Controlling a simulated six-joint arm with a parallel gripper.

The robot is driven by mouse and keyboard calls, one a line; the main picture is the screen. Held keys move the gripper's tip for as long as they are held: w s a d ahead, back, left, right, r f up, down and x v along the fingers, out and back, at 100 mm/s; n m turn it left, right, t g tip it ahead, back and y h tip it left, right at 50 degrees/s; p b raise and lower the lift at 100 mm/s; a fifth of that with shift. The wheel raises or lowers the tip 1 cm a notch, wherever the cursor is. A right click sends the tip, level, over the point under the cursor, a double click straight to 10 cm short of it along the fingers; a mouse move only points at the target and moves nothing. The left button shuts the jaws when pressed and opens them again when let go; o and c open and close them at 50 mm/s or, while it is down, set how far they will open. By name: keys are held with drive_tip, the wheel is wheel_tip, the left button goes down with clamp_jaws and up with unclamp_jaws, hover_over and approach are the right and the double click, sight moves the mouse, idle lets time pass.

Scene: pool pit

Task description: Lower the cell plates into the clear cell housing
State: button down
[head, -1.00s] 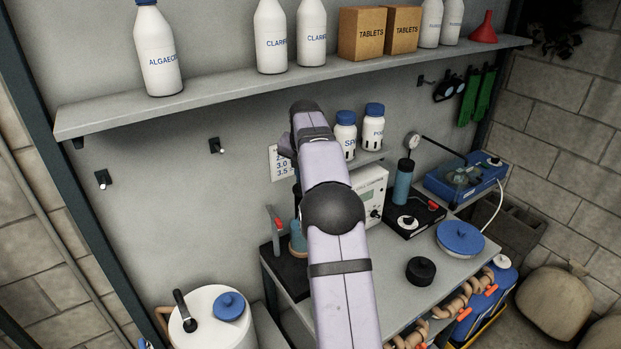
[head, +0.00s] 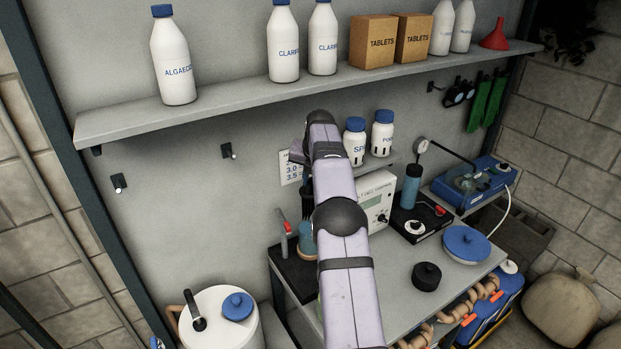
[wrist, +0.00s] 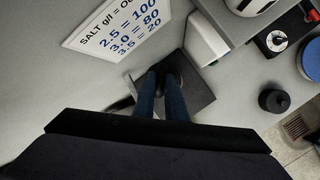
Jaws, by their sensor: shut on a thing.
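In the head view my arm hides the jaws; a dark strip shows just left of the arm. A bluish see-through vessel (head: 306,240), perhaps the cell housing, stands on the black mat (head: 297,275), partly behind my arm. I cannot tell whether the plates touch it; in the wrist view the housing cannot be made out.
A red-handled tool (head: 286,236) stands left of the vessel. A white cell control box (head: 376,200) is to its right. A black knob (head: 427,276) and blue lid (head: 466,243) lie on the bench. A bottle shelf (head: 250,97) runs above; a salt chart (wrist: 115,28) is on the wall.

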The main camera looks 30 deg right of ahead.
sight(310, 194)
drive_tip(key=shift+f, duration=2.65)
wheel_tip(310, 194, down, 5)
drive_tip(key=b, duration=0.4)
drive_tip(key=shift+f+b, duration=1.55)
drive_tip(key=shift+f, duration=1.05)
drive_tip(key=c, duration=1.7)
unclamp_jaws()
drive_tip(key=shift+f, duration=0.1)
drive_tip(key=shift+b+v, duration=1.95)
drive_tip(key=shift+v, duration=1.8)
